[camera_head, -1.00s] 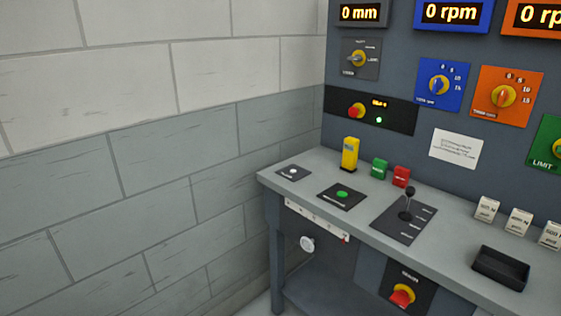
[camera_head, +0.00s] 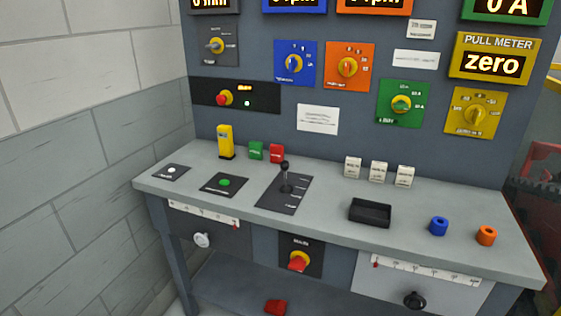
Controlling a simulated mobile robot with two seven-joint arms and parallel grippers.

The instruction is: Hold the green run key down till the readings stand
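The green run key appears to be the round green button (camera_head: 224,182) on a dark plate on the left part of the bench top; its label is too small to read. Nothing touches it. The readings are on the back panel: a yellow pull meter (camera_head: 494,65) shows "zero", and a green-framed display (camera_head: 505,8) shows "0 A". The blue display (camera_head: 295,5), the orange display (camera_head: 374,5) and the mm display (camera_head: 214,4) are cut off at the top edge. Neither of my grippers is in view.
The grey bench top (camera_head: 330,232) carries a black lever (camera_head: 285,178), a yellow block (camera_head: 226,142), green (camera_head: 256,151) and red (camera_head: 277,154) blocks, white blocks (camera_head: 379,172), a black tray (camera_head: 370,212), and blue (camera_head: 439,226) and orange (camera_head: 487,236) rings. A block wall (camera_head: 70,160) stands left.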

